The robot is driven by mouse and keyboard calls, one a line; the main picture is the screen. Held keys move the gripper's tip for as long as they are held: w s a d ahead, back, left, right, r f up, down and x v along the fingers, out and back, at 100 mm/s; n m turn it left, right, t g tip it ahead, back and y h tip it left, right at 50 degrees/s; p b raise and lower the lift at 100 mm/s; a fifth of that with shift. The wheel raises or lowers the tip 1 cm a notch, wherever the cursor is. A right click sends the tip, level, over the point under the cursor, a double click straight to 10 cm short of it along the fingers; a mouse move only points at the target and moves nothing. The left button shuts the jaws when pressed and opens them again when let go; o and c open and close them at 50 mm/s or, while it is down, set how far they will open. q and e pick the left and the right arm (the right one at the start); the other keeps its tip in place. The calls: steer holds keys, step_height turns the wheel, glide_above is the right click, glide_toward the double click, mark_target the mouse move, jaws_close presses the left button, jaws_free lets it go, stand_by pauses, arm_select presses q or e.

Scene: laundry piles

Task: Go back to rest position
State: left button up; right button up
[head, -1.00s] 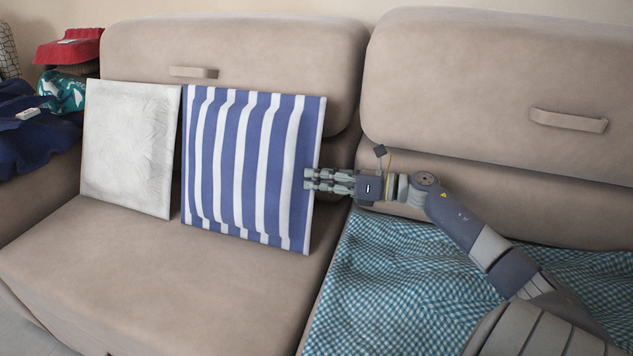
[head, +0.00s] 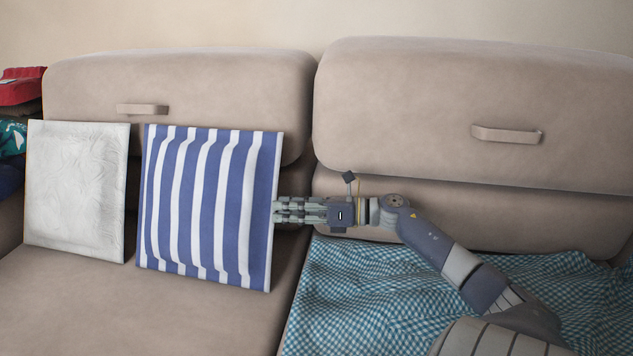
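My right gripper (head: 283,210) is in the head view at the right edge of the blue-and-white striped cushion (head: 208,205). Its fingers point left and their tips meet or overlap the cushion's edge. I cannot tell whether they touch it or how far apart they are. The striped cushion stands upright, leaning toward the sofa back. A white cushion (head: 76,190) stands upright to its left. My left gripper is not in view.
The beige sofa (head: 120,310) fills the view. A teal-and-white checked cloth (head: 370,295) covers the right seat under my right arm. Folded red (head: 20,88) and dark fabrics are piled at the far left. The left seat's front is clear.

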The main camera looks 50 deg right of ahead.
steer(key=v, duration=0.9)
